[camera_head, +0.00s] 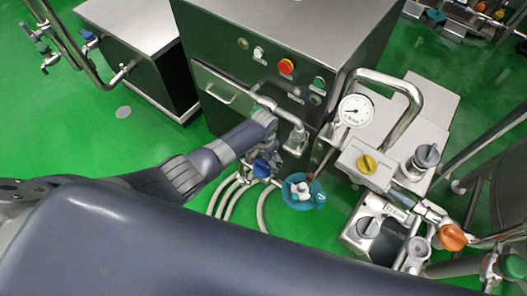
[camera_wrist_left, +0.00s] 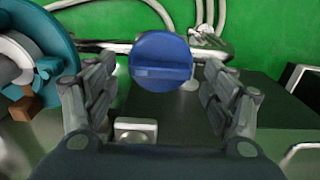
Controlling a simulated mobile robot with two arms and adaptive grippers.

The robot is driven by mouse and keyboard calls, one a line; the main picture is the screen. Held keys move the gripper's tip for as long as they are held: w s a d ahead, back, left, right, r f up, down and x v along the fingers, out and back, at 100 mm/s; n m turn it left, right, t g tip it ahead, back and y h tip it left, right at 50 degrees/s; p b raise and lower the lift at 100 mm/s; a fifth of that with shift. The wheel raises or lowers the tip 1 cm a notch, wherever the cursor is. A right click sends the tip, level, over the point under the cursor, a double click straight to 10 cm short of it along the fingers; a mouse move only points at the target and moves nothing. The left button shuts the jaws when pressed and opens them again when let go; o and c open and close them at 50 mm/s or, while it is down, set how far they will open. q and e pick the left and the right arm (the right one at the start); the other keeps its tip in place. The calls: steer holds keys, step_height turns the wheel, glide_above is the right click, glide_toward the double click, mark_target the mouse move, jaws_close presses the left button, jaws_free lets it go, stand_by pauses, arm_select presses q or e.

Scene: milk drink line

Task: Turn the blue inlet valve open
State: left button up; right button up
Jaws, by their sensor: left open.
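The blue valve knob (camera_head: 262,168) sits on pipework low in front of the steel cabinet. In the left wrist view the blue knob (camera_wrist_left: 160,62) is round with a raised bar lying about level across it. My left gripper (camera_wrist_left: 158,95) is open, with one finger to each side of the knob. The knob shows beyond the fingers; no contact is visible, and the exact gap in depth is unclear. In the head view my left arm comes in from the left and ends just above the knob. My right gripper is not in view.
A teal handwheel (camera_head: 302,191) stands close to the right of the knob. White hoses (camera_head: 228,196) curve below it. The steel cabinet (camera_head: 285,40) is behind. A gauge (camera_head: 355,110), a yellow knob (camera_head: 366,164) and an orange knob (camera_head: 452,237) are at right.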

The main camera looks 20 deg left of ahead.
mark_target(264, 165)
arm_select(q)
step_height(264, 165, up, 11)
stand_by(0.6)
stand_by(0.3)
steer(key=s+a+f+n+b, duration=0.1)
steer(key=s+a+f, duration=0.1)
steer(key=s+f, duration=0.5)
steer(key=s+a+f+b, duration=0.1)
steer(key=s+f, duration=0.2)
steer(key=f, duration=0.7)
steer(key=s+a+f+n+b, duration=0.1)
steer(key=s+a+f, duration=0.1)
steer(key=s+f, duration=0.5)
steer(key=s+a+f+b, duration=0.1)
steer(key=s+f, duration=0.4)
steer(key=s, duration=0.3)
steer(key=s+a+f+b, duration=0.1)
steer(key=s+a+f, duration=0.1)
steer(key=s+f, duration=0.3)
steer(key=s+a+f+t, duration=0.1)
steer(key=s+f, duration=0.4)
steer(key=s, duration=0.8)
steer(key=shift+a+m+b, duration=0.2)
steer(key=shift+m+b, duration=0.1)
steer(key=shift+b, duration=0.1)
